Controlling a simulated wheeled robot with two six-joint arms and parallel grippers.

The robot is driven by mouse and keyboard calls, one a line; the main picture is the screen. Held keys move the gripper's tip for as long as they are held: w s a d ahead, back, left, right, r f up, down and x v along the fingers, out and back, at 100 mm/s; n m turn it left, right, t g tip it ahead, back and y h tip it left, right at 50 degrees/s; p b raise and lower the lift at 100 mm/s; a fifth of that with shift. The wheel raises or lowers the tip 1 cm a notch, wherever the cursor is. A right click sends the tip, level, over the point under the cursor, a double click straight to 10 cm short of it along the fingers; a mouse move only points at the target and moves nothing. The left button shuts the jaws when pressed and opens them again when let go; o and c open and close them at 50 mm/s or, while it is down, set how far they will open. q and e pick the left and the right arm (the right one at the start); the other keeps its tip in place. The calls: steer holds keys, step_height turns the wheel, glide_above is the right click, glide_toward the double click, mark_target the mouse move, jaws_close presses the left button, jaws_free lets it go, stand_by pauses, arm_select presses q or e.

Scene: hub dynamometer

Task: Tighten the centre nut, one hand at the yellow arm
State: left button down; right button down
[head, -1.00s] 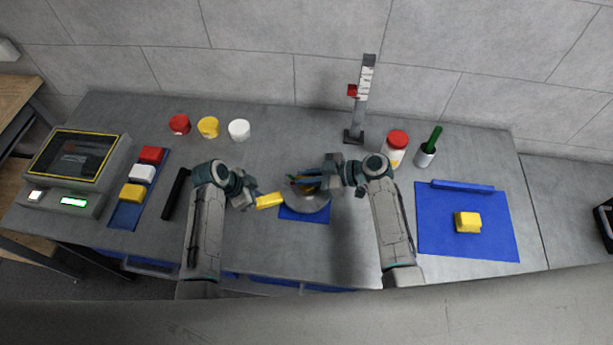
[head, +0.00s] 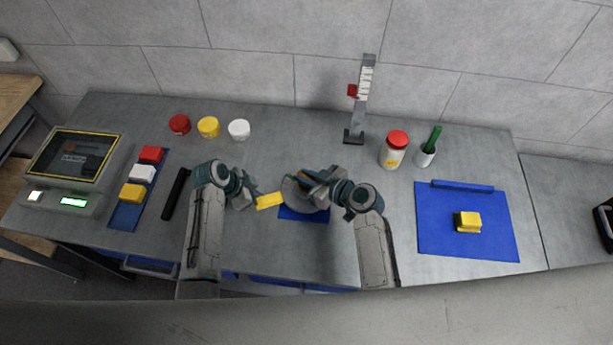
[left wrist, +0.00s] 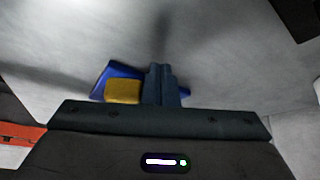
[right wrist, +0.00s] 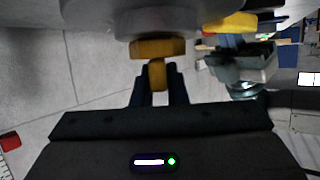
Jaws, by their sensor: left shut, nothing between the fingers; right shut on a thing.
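The grey hub disc (head: 291,193) sits on a small blue mat (head: 304,215) mid-table, its yellow arm (head: 269,201) sticking out to the left. My left gripper (head: 256,197) is shut and empty beside the yellow arm's outer end. In the left wrist view the shut fingers (left wrist: 161,84) stand beside the yellow arm (left wrist: 122,92); I cannot tell whether they touch. My right gripper (head: 306,181) is over the disc. In the right wrist view its fingers (right wrist: 158,85) are shut on the brass-coloured centre nut (right wrist: 158,48) at the disc (right wrist: 150,18). The head view hides the nut.
A scale post (head: 362,100) with a red slider, a red-lidded jar (head: 393,152) and a cup with a green handle (head: 429,152) stand behind. A blue mat (head: 440,235) holds a yellow block (head: 467,222) at right. Coloured caps, blocks and a display unit (head: 72,165) are at left.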

stand_by(0.3)
steer(key=c, duration=1.4)
jaws_free()
steer(key=shift+c, duration=0.2)
steer(key=v, duration=1.2)
steer(key=shift+r, duration=0.1)
arm_select(q)
steer(key=shift+w+a+r+p, duration=0.1)
steer(key=shift+w+r+p, duration=0.1)
steer(key=shift+r, duration=0.45)
steer(key=shift+w+r+p, duration=0.1)
steer(key=shift+r+p, duration=0.1)
steer(key=shift+r, duration=0.45)
step_height(320, 180, up, 6)
steer(key=shift+w+r, duration=0.2)
steer(key=shift+w, duration=0.25)
arm_select(e)
steer(key=shift+r, duration=0.35)
arm_select(q)
steer(key=shift+a, duration=0.1)
